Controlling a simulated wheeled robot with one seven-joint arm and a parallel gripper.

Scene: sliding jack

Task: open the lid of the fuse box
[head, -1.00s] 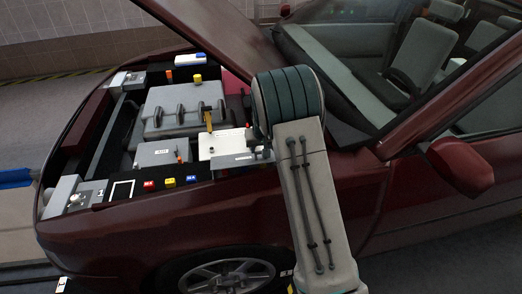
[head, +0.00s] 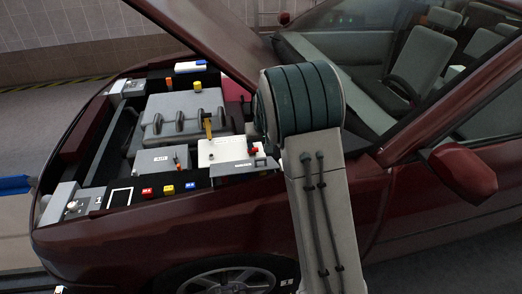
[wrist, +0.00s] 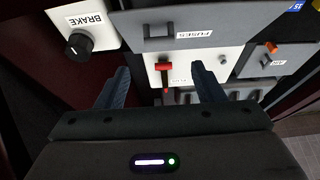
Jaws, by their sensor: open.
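The fuse box lid (wrist: 225,17) is a grey panel with a white FUSES label and a raised square catch or handle at the top of the wrist view. It looks closed. In the head view the grey lid (head: 232,170) lies near the fender edge, left of my arm. My gripper (wrist: 161,72) is open and empty. Its fingertips appear over the white panel (wrist: 190,68) below the lid in the wrist view, on either side of a red lever (wrist: 164,67); I cannot tell their height above it. My arm hides the gripper in the head view.
A BRAKE panel with a black knob (wrist: 78,43) lies left of the lid in the wrist view. A grey box with an orange switch (wrist: 271,47) is at the right. A yellow lever (head: 208,126) stands on the white panel. The raised hood (head: 215,40) hangs above.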

